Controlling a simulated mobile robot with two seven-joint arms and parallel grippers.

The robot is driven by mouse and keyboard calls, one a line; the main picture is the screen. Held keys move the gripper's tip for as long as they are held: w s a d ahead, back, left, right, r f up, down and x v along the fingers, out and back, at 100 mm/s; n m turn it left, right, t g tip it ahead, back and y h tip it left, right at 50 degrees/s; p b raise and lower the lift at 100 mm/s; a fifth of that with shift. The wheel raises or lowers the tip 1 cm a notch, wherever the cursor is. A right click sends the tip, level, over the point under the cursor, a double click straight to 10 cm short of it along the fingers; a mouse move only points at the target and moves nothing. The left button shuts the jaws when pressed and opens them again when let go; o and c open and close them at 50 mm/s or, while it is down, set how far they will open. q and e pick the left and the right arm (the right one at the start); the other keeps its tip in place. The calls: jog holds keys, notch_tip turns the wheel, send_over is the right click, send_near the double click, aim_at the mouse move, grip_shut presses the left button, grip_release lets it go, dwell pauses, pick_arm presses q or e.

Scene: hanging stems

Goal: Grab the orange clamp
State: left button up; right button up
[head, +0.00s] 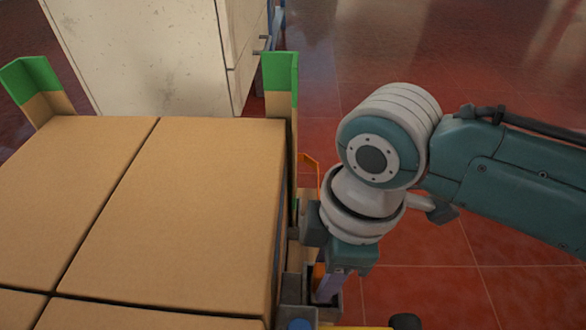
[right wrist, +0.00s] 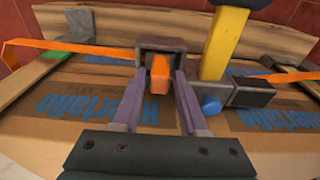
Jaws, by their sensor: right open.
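The orange clamp (right wrist: 159,76) shows in the right wrist view as an orange piece in front of a dark grey block (right wrist: 160,45). My right gripper (right wrist: 163,82) is open, its two purple fingers on either side of the orange piece. I cannot tell whether they touch it. In the head view my right gripper (head: 330,287) points down beside the boxes, and only a small bit of the orange clamp (head: 318,275) shows past it. My left gripper is not in view.
Cardboard boxes (head: 190,200) fill the left of the head view, with green-tipped corner posts (head: 281,75). An orange strap (right wrist: 70,49) runs along the boxes in the wrist view. A yellow bar (right wrist: 223,45) stands right of the clamp. A pale cabinet (head: 150,50) stands behind.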

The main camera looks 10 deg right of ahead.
jog(key=shift+f, duration=0.1)
jog(key=shift+c, duration=0.2)
grip_shut()
